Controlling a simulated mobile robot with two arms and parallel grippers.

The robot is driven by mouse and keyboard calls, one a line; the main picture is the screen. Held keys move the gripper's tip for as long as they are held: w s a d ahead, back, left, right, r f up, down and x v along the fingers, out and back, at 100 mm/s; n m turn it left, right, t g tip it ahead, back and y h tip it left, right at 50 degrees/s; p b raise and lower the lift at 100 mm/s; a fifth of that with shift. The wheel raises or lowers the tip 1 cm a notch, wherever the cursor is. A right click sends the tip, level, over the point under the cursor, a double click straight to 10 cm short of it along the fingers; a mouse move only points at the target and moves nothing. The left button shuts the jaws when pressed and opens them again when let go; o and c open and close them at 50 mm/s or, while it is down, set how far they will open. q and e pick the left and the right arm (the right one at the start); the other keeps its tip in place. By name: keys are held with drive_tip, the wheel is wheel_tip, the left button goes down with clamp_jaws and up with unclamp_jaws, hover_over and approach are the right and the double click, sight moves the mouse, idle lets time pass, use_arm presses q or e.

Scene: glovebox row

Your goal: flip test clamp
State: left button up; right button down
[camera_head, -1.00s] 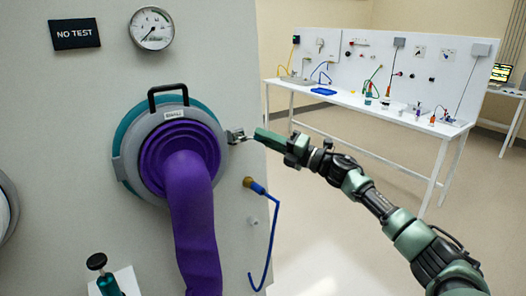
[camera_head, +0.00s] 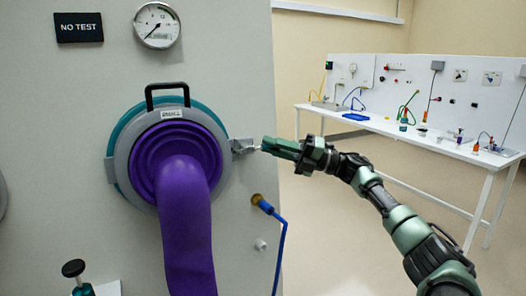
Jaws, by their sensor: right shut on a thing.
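The clamp (camera_head: 242,146) is a small grey metal latch at the right edge of the grey ring (camera_head: 121,162) around the glove port. A purple glove sleeve (camera_head: 183,210) hangs out of the port. My right gripper (camera_head: 264,147) comes in from the right and is shut at the clamp's outer end, on what looks like its small lever. The green fingers hide most of the held part. My left gripper is not in view.
A gauge (camera_head: 155,26) and a "NO TEST" sign (camera_head: 79,27) are on the panel above. A blue hose (camera_head: 281,245) hangs from a brass fitting (camera_head: 257,199) below the clamp. A white bench (camera_head: 400,140) stands at the back right. Open floor lies between.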

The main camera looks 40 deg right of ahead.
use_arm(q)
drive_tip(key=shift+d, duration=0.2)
use_arm(e)
drive_tip(key=c, duration=1.4)
unclamp_jaws()
drive_tip(key=shift+w, duration=0.1)
drive_tip(key=shift+c, duration=0.2)
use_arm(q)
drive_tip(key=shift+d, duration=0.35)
